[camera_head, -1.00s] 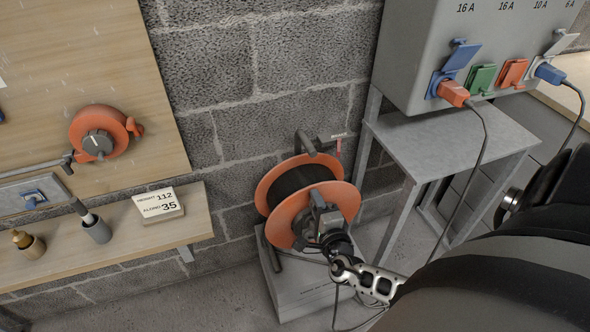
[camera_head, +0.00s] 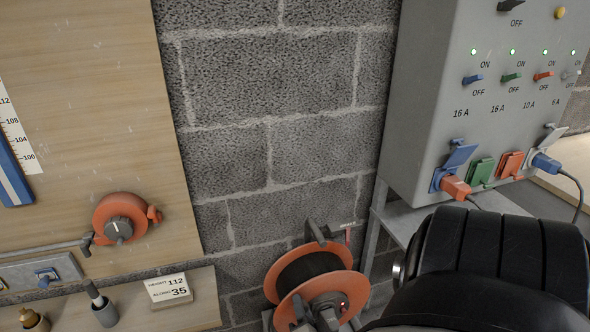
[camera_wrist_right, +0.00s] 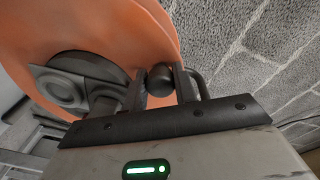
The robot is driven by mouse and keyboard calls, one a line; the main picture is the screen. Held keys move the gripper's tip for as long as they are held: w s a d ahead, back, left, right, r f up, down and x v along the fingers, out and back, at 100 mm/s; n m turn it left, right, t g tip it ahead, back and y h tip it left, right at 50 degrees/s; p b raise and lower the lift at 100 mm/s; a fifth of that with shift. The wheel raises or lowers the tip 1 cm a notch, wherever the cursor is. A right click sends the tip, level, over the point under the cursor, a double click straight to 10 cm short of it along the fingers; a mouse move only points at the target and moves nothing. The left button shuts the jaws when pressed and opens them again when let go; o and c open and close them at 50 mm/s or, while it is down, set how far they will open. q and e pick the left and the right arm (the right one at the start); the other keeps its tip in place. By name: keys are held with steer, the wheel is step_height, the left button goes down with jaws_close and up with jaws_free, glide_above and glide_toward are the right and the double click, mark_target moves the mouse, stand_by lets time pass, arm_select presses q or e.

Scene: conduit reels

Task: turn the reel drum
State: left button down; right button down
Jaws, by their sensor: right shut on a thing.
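The cable reel has orange flanges (camera_head: 283,290) around a black drum (camera_head: 308,268). It stands low against the wall at the bottom of the head view, its lower part cut off by the frame. My right gripper (camera_wrist_right: 160,88) is shut on a dark round knob (camera_wrist_right: 160,76) in front of the orange flange (camera_wrist_right: 120,30) in the wrist view. A grey hub (camera_wrist_right: 75,85) shows left of the fingers. In the head view my right gripper (camera_head: 328,319) is small at the front of the reel, partly cut off by the bottom edge. My left gripper is not in view.
A grey switch box (camera_head: 430,110) with plugs and sockets stands right, above a grey stand (camera_head: 392,222). A shelf at lower left holds a card (camera_head: 168,289) reading height 112, along 35.

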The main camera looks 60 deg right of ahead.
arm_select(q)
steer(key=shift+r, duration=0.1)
arm_select(e)
steer(key=shift+w+r, duration=0.15)
steer(key=c, duration=1.1)
jaws_free()
steer(key=shift+s+a, duration=0.15)
steer(key=shift+s, duration=0.1)
arm_select(q)
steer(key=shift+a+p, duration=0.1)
steer(key=shift+p, duration=0.45)
arm_select(e)
steer(key=v, duration=1.1)
steer(key=shift+s+a, duration=0.15)
steer(key=shift+s, duration=0.05)
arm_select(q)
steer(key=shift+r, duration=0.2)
